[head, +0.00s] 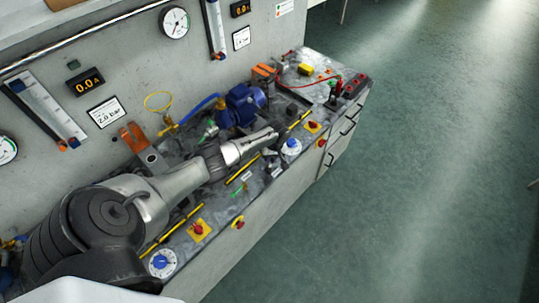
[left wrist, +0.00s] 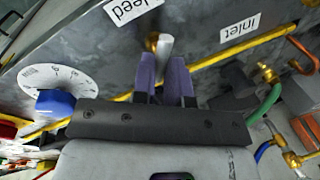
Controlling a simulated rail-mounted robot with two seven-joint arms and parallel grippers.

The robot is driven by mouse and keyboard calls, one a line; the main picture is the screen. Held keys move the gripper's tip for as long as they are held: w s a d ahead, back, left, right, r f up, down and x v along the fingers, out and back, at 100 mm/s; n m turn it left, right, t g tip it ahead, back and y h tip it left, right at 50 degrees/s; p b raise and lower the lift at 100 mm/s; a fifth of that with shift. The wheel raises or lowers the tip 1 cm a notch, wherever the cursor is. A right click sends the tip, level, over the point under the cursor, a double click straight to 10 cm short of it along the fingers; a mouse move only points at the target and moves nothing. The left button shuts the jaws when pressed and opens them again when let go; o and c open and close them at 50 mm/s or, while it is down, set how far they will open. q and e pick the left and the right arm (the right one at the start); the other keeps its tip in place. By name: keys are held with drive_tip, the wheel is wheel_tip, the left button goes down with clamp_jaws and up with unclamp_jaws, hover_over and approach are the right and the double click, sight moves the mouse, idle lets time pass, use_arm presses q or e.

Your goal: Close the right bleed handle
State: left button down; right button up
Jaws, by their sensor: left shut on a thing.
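My left gripper (head: 270,137) reaches over the right part of the bench, behind a white dial with a blue knob. In the left wrist view its two purple fingers (left wrist: 165,72) are shut on a silver bleed handle (left wrist: 165,45). The handle stands out between the fingertips, beside a label (left wrist: 130,8) whose visible letters read "leed". A brass fitting (left wrist: 152,40) shows at the handle's side. The lower part of the handle is hidden between the fingers. In the head view the gripper covers the handle. My right gripper is in neither view.
The blue-knobbed dial (left wrist: 55,103) lies close to the gripper. An "Inlet" label (left wrist: 240,28) and yellow pipe (left wrist: 225,55) run beside it. The floor (head: 420,150) is clear.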

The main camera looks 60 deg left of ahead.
use_arm(q)
drive_tip(key=m+p, duration=0.1)
drive_tip(key=m, duration=0.1)
drive_tip(key=shift+d+r+m, duration=0.1)
drive_tip(key=shift+r+m, duration=0.05)
drive_tip(key=shift+m, duration=0.25)
drive_tip(key=m+y+p, duration=0.1)
drive_tip(key=m+p, duration=0.1)
drive_tip(key=m, duration=0.1)
drive_tip(key=shift+m+t, duration=0.3)
drive_tip(key=shift+t, duration=0.1)
drive_tip(key=m+p, duration=0.1)
drive_tip(key=m, duration=0.2)
drive_tip(key=shift+d+m, duration=0.15)
drive_tip(key=shift+m, duration=0.15)
drive_tip(key=shift+m+t, duration=0.3)
drive_tip(key=shift+m, duration=0.2)
drive_tip(key=shift+y, duration=0.3)
drive_tip(key=c, duration=1.1)
unclamp_jaws()
drive_tip(key=shift+c, duration=0.2)
